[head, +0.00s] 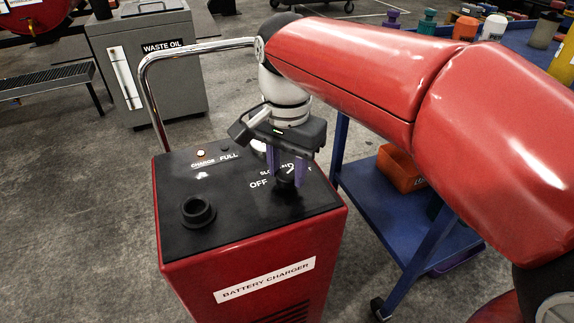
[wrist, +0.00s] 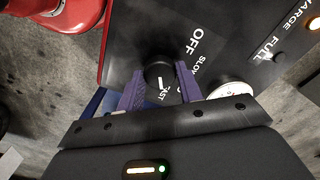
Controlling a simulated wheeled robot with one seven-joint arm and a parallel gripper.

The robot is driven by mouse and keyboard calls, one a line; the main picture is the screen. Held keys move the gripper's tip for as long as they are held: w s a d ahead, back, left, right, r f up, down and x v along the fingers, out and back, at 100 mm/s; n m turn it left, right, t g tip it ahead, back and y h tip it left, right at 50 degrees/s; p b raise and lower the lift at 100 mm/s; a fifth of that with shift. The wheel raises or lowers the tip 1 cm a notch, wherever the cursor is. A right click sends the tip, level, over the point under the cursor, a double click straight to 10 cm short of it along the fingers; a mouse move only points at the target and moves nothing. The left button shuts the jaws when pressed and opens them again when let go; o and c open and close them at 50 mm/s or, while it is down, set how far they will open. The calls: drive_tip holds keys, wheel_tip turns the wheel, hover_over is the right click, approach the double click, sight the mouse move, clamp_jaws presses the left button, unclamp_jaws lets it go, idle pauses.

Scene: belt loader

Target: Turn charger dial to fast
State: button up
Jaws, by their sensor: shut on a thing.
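The red battery charger (head: 245,245) stands upright with a black top panel. Its black dial (head: 287,188) sits at the panel's right side, among white OFF, SLOW and partly hidden FAST labels. My gripper (head: 286,172) points down over the dial with its purple fingers on either side. In the wrist view, the fingers of my gripper (wrist: 159,76) are shut on the dial (wrist: 158,68). A short white mark on the dial lies on the side facing the FAST label (wrist: 163,97). The OFF label (wrist: 197,41) is at the upper right there.
A black round socket (head: 198,210) rises from the panel's left. An indicator lamp (head: 201,153) glows near the CHARGE and FULL labels. A chrome handle (head: 150,90) arches behind the charger. A blue cart (head: 415,240) with an orange bin stands close on the right.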

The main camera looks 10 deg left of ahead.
sight(287, 173)
drive_tip(key=o, duration=1)
drive_tip(key=shift+r, duration=0.1)
wheel_tip(287, 173, up, 8)
drive_tip(key=shift+f, duration=0.15)
